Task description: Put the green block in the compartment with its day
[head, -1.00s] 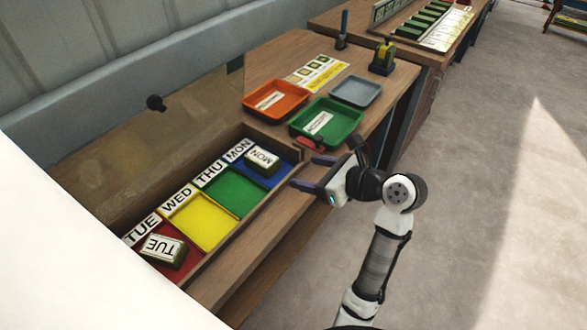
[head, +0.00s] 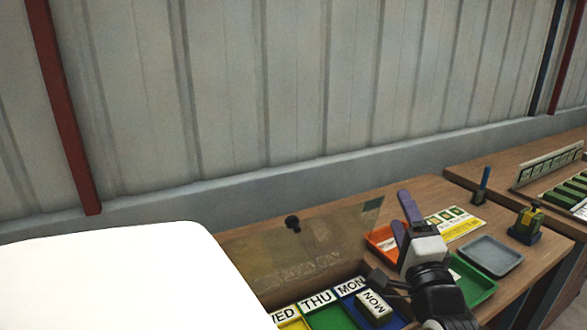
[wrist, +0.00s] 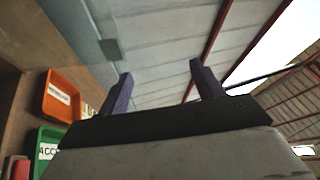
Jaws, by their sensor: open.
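The organizer's green THU compartment (head: 333,317) is empty where it shows, at the bottom edge of the head view. Beside it are the yellow WED compartment (head: 289,323), partly cut off, and the blue MON compartment (head: 352,309), which holds a block (head: 375,305) labelled MON. No loose green block can be made out near the organizer. My gripper (head: 401,210) is raised above the table by the orange tray, with its purple fingers pointing up. In the wrist view my gripper (wrist: 161,70) is open and empty, facing the wall and roof.
A see-through lid with a dark knob (head: 293,223) stands behind the organizer. Orange (head: 380,238), green (head: 480,287) and grey (head: 493,256) trays lie to the right, with a yellow-and-blue item (head: 527,222). Several green pieces (head: 565,196) lie on the far right table.

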